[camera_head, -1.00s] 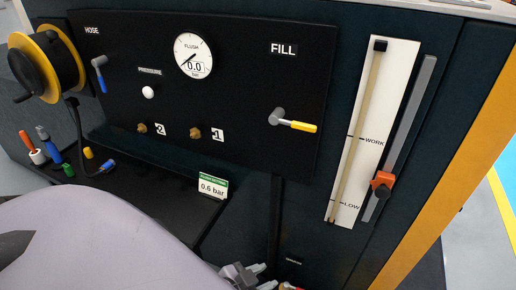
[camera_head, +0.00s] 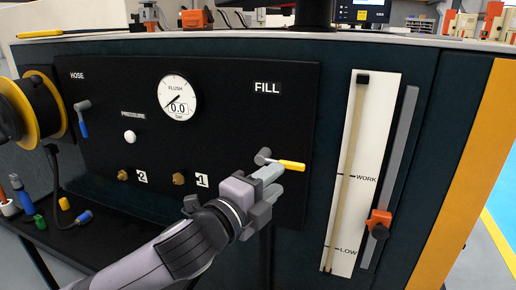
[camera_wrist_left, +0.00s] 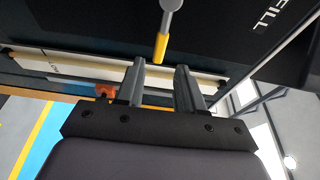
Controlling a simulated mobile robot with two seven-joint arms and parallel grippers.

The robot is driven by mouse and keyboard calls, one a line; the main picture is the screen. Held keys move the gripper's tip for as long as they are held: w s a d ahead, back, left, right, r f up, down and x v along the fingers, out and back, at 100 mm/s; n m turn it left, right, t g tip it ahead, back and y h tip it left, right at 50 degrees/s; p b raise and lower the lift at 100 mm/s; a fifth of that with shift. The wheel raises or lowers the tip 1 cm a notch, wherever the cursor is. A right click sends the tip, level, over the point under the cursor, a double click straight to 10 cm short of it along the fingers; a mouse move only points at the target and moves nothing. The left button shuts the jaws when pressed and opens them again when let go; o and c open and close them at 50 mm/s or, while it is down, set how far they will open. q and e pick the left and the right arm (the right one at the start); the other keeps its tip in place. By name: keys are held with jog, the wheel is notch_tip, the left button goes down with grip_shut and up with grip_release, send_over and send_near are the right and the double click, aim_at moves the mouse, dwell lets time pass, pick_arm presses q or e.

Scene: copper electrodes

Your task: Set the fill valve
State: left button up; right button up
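The fill valve's lever (camera_head: 291,165) has a yellow grip and a grey hub under the FILL label (camera_head: 267,87) on the black panel. It points right, tilted slightly down. My left gripper (camera_head: 274,181) is just below and in front of it in the head view, partly covering the panel there. In the left wrist view the gripper (camera_wrist_left: 161,68) is open and empty, its two fingers apart. The yellow grip (camera_wrist_left: 162,46) ends just beyond the fingertips, in line with the gap. I cannot tell whether they touch. My right gripper is not in view.
A level gauge (camera_head: 364,160) marked WORK and LOW, with an orange slider (camera_head: 379,220), stands right of the valve. The pressure dial (camera_head: 179,97) reads 0.0. A hose reel (camera_head: 35,110) and a low shelf (camera_head: 60,238) with small fittings are at left.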

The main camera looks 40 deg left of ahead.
aim_at(292, 167)
pick_arm(q)
jog(key=w, duration=0.5)
jog(key=shift+w+d, duration=0.15)
jog(key=shift+w, duration=0.2)
jog(key=shift+w, duration=0.3)
grip_shut()
